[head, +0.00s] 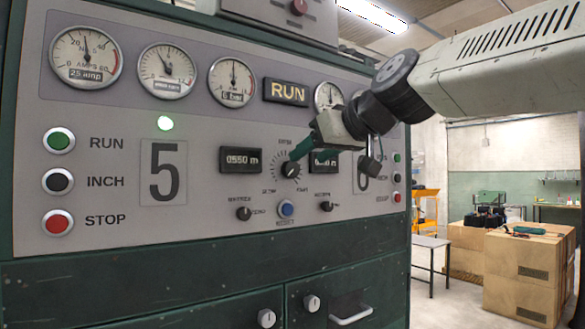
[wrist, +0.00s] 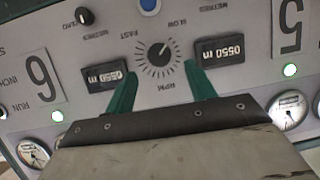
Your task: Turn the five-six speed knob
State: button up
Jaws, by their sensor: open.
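The speed knob (head: 290,170) is a black round knob with a white pointer line, inside a dial of tick marks between the 5 and 6 sides of the grey panel (head: 205,226). In the wrist view, which is upside down, the speed knob (wrist: 158,54) shows whole, its pointer slanting up and right towards SLOW. My gripper (head: 298,154) is open, its green fingers just in front of the dial. In the wrist view, my gripper (wrist: 159,68) has a finger on each side of the dial, the knob between but slightly beyond the tips. Contact cannot be told.
Two small black selector knobs (head: 243,213) (head: 326,206) flank a blue button (head: 286,209) below the dial. Length displays (head: 240,160) sit on both sides. Run, inch and stop buttons (head: 57,182) are at left; gauges (head: 232,81) and a lit RUN sign (head: 286,91) are above.

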aim_at(294, 168)
jog(key=x, duration=0.6)
jog(key=shift+w+a+f, duration=0.1)
jog(key=shift+w+f, duration=0.15)
jog(key=shift+w, duration=0.05)
